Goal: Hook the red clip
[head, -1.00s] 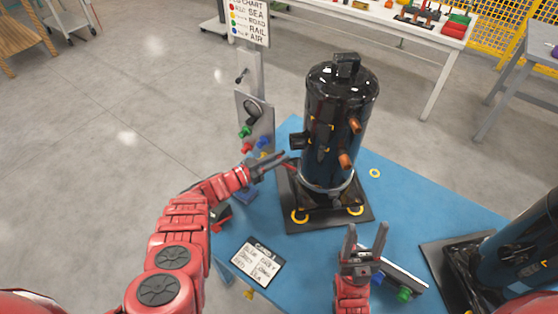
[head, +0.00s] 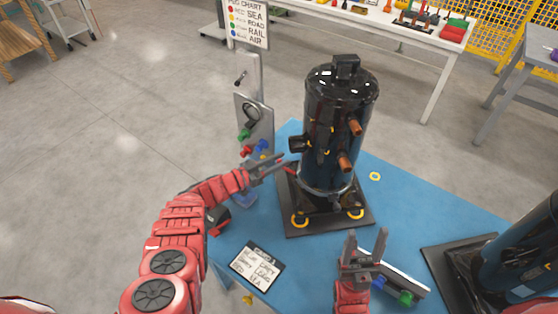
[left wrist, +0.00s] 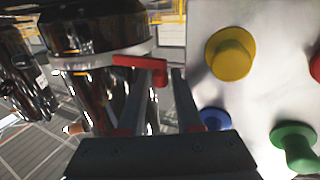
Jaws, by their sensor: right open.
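The red clip (left wrist: 140,63) shows in the left wrist view against the pale band near the bottom of the dark compressor (left wrist: 95,30). In the head view a small red piece of the clip (head: 290,168) shows at the left of the compressor (head: 335,125), near its base. My left gripper (head: 276,165) reaches to the clip from the left. Its fingers (left wrist: 165,75) are apart, with the clip's bent end at the tips between them; contact cannot be told. My right gripper (head: 364,245) is open and empty in front of the compressor.
A panel (head: 256,122) with coloured knobs stands close behind my left gripper. A written card (head: 257,267) lies on the blue table (head: 400,200). A tray with a green knob (head: 405,298) is beside my right gripper. A second compressor (head: 525,255) stands at the right.

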